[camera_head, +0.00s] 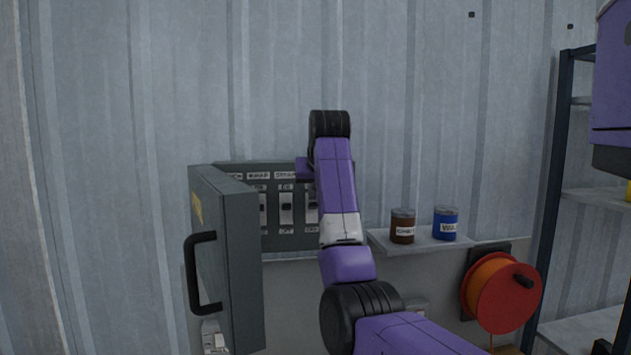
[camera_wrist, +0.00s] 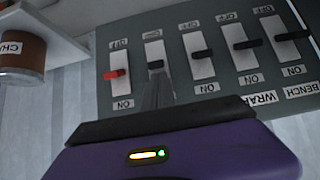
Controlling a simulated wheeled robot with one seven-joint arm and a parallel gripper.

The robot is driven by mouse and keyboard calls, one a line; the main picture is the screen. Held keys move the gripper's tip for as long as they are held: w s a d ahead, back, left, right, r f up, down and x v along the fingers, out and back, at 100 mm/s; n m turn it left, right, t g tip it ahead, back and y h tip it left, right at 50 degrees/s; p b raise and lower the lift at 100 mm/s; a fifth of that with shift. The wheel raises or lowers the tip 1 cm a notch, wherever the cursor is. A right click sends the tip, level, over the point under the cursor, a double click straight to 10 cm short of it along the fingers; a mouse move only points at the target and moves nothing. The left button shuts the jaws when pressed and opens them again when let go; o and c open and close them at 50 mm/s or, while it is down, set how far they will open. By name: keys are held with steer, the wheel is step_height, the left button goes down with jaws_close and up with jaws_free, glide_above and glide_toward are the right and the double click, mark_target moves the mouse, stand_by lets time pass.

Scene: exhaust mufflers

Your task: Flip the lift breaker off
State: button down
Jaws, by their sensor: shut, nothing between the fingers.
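A grey breaker panel (camera_head: 262,247) is on the corrugated wall, left of my arm, which covers its right part. In the wrist view the panel (camera_wrist: 180,32) appears upside down, with a row of several switches marked ON and OFF. The leftmost there has a red lever (camera_wrist: 117,74); the others have black levers. I can read WRAP and BENCH labels at the right; no lift label is readable. My gripper (camera_wrist: 157,88) is shut and empty, its tips close to the second switch from the left (camera_wrist: 155,65). I cannot tell whether they touch.
The panel's door (camera_head: 225,260) stands open at the left, its black handle (camera_head: 198,272) sticking out. A shelf (camera_head: 430,243) right of my arm holds a brown can (camera_head: 402,227) and a blue can (camera_head: 446,223). An orange reel (camera_head: 500,293) hangs below.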

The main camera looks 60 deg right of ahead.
steer(key=shift+w+d+f, duration=0.1)
steer(key=shift+d+f, duration=0.05)
steer(key=shift+f, duration=0.05)
steer(key=shift+f+b, duration=0.15)
steer(key=shift+b, duration=0.15)
steer(key=shift+t+h+b, duration=0.4)
steer(key=shift+b, duration=0.4)
steer(key=shift+f, duration=0.1)
